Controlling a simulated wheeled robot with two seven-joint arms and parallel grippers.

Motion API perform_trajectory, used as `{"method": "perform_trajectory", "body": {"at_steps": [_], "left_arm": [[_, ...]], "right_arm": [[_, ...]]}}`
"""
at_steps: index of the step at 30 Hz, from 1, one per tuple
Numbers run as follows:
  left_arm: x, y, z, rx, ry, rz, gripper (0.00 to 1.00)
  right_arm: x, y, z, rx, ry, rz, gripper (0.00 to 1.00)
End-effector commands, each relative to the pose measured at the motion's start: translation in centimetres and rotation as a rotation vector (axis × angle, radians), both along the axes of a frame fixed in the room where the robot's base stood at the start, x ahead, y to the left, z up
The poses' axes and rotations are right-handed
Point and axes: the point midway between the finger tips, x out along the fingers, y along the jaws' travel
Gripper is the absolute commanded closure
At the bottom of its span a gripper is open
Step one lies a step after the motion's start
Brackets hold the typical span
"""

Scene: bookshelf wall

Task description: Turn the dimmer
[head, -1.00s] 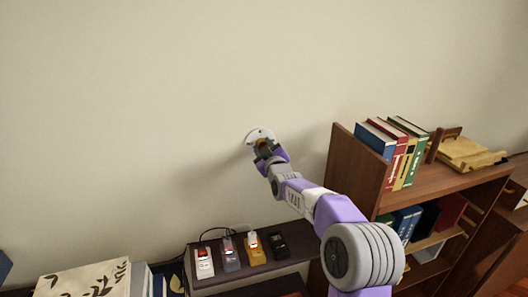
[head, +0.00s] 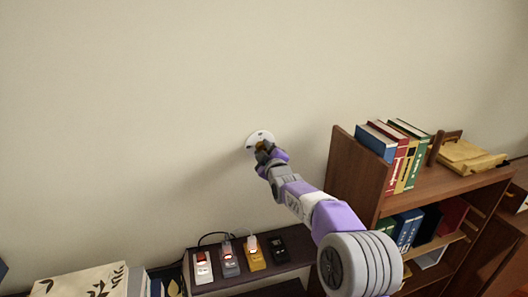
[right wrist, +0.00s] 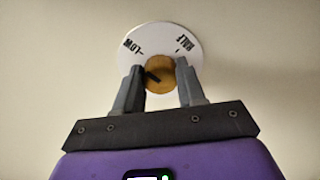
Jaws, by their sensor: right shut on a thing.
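The dimmer is a round white dial plate (right wrist: 160,38) on the wall with a wooden knob (right wrist: 160,74) at its centre. In the right wrist view the plate carries the words "LOW" at the left and "HALF" at the right, and the knob has a dark pointer mark. In the head view the plate (head: 259,138) shows above my right gripper (head: 262,153), which hides part of it. In the right wrist view my right gripper (right wrist: 160,88) has a finger on each side of the knob and is shut on it. My left gripper is not in view.
A low dark shelf (head: 230,284) below holds several small devices, among them a yellow one (head: 253,256). A wooden bookcase (head: 350,165) with books (head: 408,150) on top stands to the right. The wall around the dial is clear.

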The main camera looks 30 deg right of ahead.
Motion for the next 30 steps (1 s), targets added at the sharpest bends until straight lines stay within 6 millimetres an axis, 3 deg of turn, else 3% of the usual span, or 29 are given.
{"method": "perform_trajectory", "body": {"at_steps": [3,4,9,20,30], "left_arm": [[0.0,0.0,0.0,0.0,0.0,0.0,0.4],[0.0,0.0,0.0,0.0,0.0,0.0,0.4],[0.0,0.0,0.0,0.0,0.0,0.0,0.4],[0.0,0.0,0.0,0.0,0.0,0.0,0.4],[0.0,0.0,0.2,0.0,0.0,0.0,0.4]], "right_arm": [[0.0,-0.1,-0.1,0.002,0.003,-0.001,0.91],[0.0,-0.1,-0.1,0.002,0.003,-0.001,0.59],[0.0,0.0,-0.1,0.002,0.002,-0.001,0.35],[-0.4,0.1,0.0,0.003,0.0,0.001,0.35],[-4.6,1.2,0.1,0.005,-0.001,0.001,0.35]]}}
